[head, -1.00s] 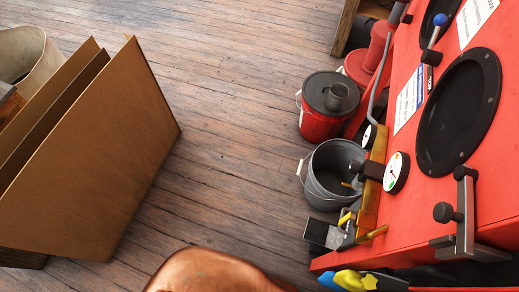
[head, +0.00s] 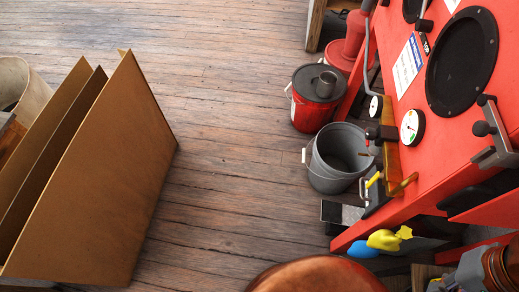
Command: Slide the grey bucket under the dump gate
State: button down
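The grey bucket (head: 325,170) stands upright on the wooden floor against the left side of the red machine (head: 440,155). Its mouth faces up, and a white handle grip hangs on its left side. Part of its right rim is hidden behind fittings on the machine. No dump gate can be clearly made out; the underside of the red machine is mostly hidden from this angle. My gripper does not show in the head view.
A red bucket with a dark lid (head: 317,92) stands just behind the grey one. Tall brown panels (head: 110,170) lean at the left. A copper-coloured rounded object (head: 318,277) is at the bottom. Blue and yellow items (head: 385,240) lie by the machine. Floor left of the buckets is clear.

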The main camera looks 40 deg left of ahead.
aim_at(335, 163)
jog(key=u, duration=2.1)
jog(key=i, duration=1)
jog(key=z, duration=0.05)
